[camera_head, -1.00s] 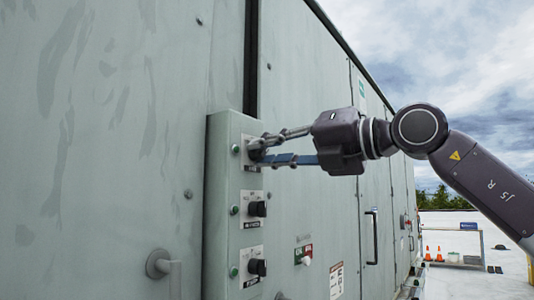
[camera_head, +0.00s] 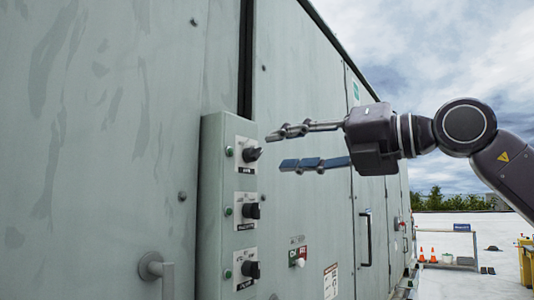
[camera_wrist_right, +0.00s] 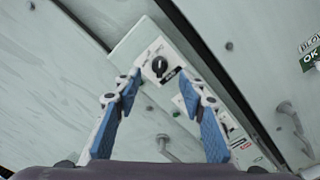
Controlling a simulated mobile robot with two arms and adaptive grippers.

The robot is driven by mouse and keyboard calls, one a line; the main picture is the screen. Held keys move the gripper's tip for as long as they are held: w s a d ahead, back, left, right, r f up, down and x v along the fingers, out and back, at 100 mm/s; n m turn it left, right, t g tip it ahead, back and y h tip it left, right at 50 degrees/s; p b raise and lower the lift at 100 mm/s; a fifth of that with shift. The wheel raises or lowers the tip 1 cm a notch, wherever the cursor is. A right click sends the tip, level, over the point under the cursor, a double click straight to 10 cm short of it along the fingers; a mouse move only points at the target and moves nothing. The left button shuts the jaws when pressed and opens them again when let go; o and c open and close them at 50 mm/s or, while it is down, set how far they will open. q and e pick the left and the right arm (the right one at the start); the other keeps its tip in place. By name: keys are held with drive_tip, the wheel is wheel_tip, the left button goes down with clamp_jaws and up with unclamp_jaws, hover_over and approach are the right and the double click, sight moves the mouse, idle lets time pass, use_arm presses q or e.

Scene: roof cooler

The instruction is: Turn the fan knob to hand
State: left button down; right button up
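The control box (camera_head: 213,215) on the green cabinet wall carries three black knobs on white plates. The top knob (camera_head: 252,154), where my right gripper is, looks tilted compared with the middle knob (camera_head: 251,211) and bottom knob (camera_head: 250,269). The plate lettering is too small to read surely in the head view. My right gripper (camera_head: 279,150) is open and empty, its fingertips just right of the top knob and apart from it. In the right wrist view the top knob (camera_wrist_right: 159,67) shows just beyond and between the open blue-padded fingers (camera_wrist_right: 161,84). My left gripper is out of view.
Green indicator lamps (camera_head: 229,151) sit left of the knobs. A grey handle (camera_head: 158,267) sticks out at the lower left, and a black door handle (camera_head: 368,237) is farther along the wall. Open air lies right of the box, around my right arm.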

drive_tip(key=v, duration=0.6)
drive_tip(key=shift+s, duration=0.1)
